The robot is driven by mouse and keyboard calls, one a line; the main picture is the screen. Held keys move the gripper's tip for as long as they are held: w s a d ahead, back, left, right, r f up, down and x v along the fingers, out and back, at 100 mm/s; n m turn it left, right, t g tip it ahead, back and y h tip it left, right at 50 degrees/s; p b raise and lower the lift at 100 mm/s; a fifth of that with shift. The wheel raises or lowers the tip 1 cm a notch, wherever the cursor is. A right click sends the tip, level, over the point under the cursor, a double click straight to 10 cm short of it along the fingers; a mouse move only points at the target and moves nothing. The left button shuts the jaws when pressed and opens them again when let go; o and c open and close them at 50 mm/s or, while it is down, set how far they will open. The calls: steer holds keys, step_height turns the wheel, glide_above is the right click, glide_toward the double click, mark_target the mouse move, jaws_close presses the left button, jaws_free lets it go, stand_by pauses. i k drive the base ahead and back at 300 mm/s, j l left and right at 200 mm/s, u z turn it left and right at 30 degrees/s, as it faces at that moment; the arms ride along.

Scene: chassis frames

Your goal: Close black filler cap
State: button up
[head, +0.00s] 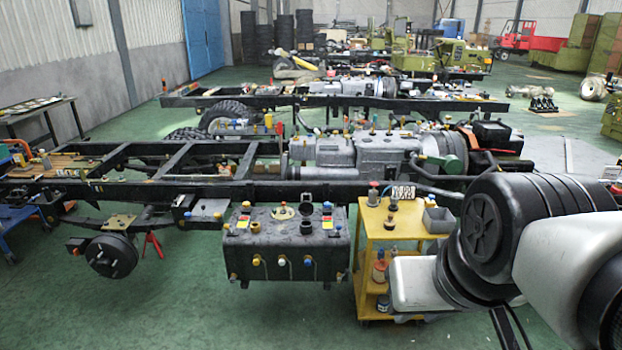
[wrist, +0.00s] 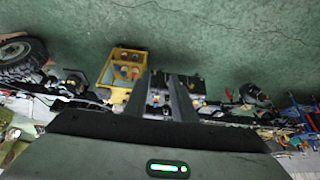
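A black tank (head: 285,258) hangs at the front of the nearest truck chassis in the head view. On its top are several small coloured caps and dark filler necks. A black round piece (head: 305,209) stands up beside a dark neck (head: 305,226); it may be the black filler cap, raised, but it is too small to be sure. My gripper (wrist: 163,84) shows in the wrist view as two grey fingers, apart and empty. The dark tank (wrist: 208,84) shows between and beyond them, some distance away, its cap not distinguishable.
A yellow cart (head: 388,238) with bottles and a grey bin (head: 438,219) stands right of the tank, close to my arm. A wheel hub (head: 111,256) and a red stand (head: 152,243) are at left. The green floor (head: 190,315) in front is clear.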

mark_target(306, 208)
steer(key=i+j, duration=0.25)
steer(key=i, duration=0.2)
steer(key=i+j, duration=0.25)
steer(key=i, duration=0.2)
steer(key=i+j, duration=0.25)
steer(key=i, duration=0.2)
steer(key=i+j, duration=0.25)
steer(key=i, duration=0.2)
steer(key=i+j, duration=0.25)
steer(key=i, duration=0.25)
steer(key=i+j, duration=0.25)
steer(key=i, duration=0.2)
